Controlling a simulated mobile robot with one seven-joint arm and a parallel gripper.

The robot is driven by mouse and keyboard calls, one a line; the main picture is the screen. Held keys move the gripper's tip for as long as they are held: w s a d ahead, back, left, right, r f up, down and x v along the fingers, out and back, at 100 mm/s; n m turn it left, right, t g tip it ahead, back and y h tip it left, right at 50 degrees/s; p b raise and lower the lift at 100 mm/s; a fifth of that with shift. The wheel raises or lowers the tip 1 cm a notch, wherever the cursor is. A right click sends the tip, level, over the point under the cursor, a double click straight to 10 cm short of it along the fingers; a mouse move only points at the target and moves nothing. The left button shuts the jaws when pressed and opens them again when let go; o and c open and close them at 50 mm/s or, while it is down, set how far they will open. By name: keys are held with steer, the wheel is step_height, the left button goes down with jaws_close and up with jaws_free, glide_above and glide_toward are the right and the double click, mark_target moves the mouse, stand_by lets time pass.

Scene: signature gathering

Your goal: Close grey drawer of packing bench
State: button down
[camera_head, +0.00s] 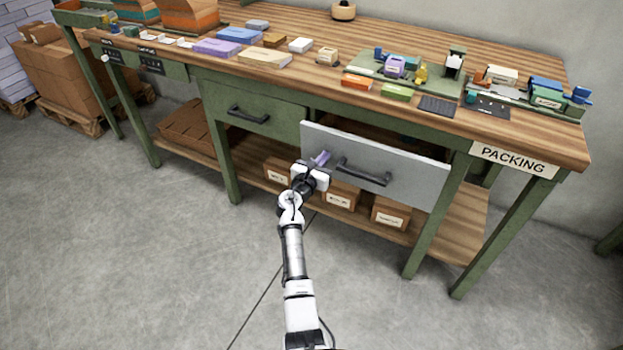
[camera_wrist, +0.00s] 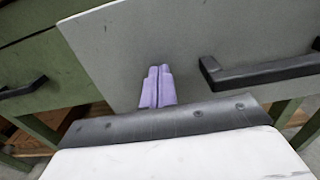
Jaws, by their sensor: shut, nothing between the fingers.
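The grey drawer (camera_head: 415,174) of the packing bench (camera_head: 468,128) stands pulled out a little, its front ahead of the bench frame. It has a black bar handle (camera_head: 364,172), which also shows at the right in the wrist view (camera_wrist: 255,73). My gripper (camera_head: 321,158) is at the left part of the drawer front, left of the handle. In the wrist view my gripper's purple fingers (camera_wrist: 158,72) are together, empty, and pointed at the grey front (camera_wrist: 190,42). I cannot tell whether the fingertips touch it.
A green drawer (camera_head: 255,115) with a black handle sits left of the grey one. Cardboard boxes (camera_head: 390,214) stand on the lower shelf. Boxes and tools cover the benchtop. A green leg (camera_head: 437,215) stands right of the drawer. The floor in front is clear.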

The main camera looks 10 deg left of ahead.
steer(key=b+x, duration=0.3)
steer(key=x, duration=0.5)
steer(key=shift+w+d+f+b, duration=0.15)
steer(key=shift+w+b, duration=0.2)
steer(key=shift+b, duration=0.05)
steer(key=shift+w, duration=0.15)
steer(key=shift+r, duration=0.5)
steer(key=shift+w+d, duration=0.1)
